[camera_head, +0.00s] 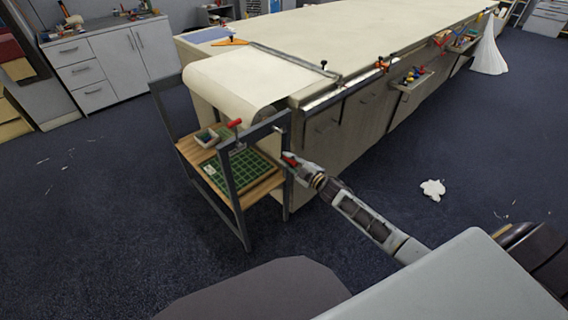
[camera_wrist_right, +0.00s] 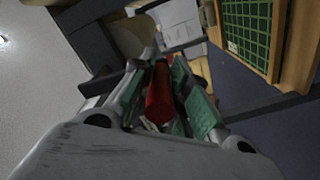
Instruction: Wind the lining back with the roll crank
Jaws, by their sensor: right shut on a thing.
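The cream lining (camera_head: 225,80) hangs over the roll at the near left end of the long table. The roll sits in a dark metal frame (camera_head: 232,190). My right gripper (camera_head: 289,160) is at the frame's right side, shut on the red crank handle (camera_wrist_right: 158,95), which shows between its green-padded fingers in the wrist view. The fingers partly cover the handle. A second red grip (camera_head: 235,123) stands out at the top of the frame, apart from my gripper. My left gripper is not in view.
A wooden shelf in the frame below the roll holds a green gridded mat (camera_head: 240,172) and a small tray (camera_head: 207,138). The long table (camera_head: 360,35) has clamps and side trays (camera_head: 412,80). White scrap (camera_head: 433,188) lies on the open blue floor.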

